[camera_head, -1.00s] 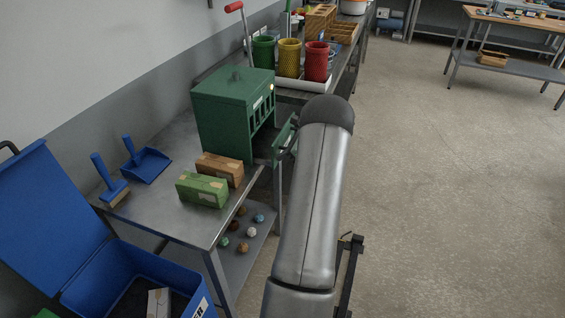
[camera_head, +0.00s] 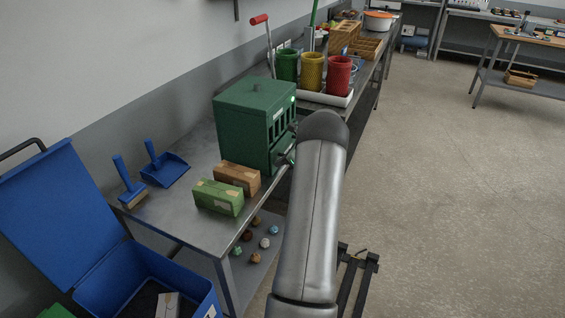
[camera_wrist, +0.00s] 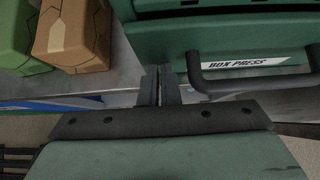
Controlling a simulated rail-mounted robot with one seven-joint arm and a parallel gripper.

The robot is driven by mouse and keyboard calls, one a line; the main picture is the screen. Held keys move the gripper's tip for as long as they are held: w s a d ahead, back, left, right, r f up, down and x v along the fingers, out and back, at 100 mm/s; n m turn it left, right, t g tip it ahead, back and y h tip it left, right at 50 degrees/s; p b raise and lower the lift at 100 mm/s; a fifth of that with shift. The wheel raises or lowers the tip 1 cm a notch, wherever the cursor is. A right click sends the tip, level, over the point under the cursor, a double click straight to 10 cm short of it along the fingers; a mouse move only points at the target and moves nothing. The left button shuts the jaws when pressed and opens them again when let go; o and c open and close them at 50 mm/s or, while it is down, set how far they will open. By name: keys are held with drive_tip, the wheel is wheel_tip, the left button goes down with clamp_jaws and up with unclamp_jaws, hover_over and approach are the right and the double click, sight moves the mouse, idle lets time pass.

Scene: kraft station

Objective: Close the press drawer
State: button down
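The green press (camera_head: 245,125) with a red-tipped lever (camera_head: 259,19) stands on the metal bench. A small light (camera_head: 292,98) on its front corner shows green. In the wrist view, the green drawer front (camera_wrist: 185,60) carries a "BOX PRESS" label (camera_wrist: 245,65) and a dark bar handle (camera_wrist: 250,84). The drawer looks pushed in or nearly so; my arm hides most of it in the head view. My gripper (camera_wrist: 158,72) has its fingers together, empty, pointing at the drawer front left of the handle. I cannot tell if they touch it.
A brown box (camera_head: 237,178) and a green box (camera_head: 218,197) sit on the bench just left of the press front. Red (camera_head: 338,76), yellow (camera_head: 312,72) and green cups stand behind. An open blue bin (camera_head: 150,280) is front left.

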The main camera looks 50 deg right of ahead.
drive_tip(key=s+f+b+v, duration=0.1)
drive_tip(key=s+f+v, duration=0.1)
drive_tip(key=v, duration=1.1)
drive_tip(key=shift+d+b, duration=0.25)
drive_tip(key=shift+b, duration=0.15)
drive_tip(key=shift+w, duration=0.1)
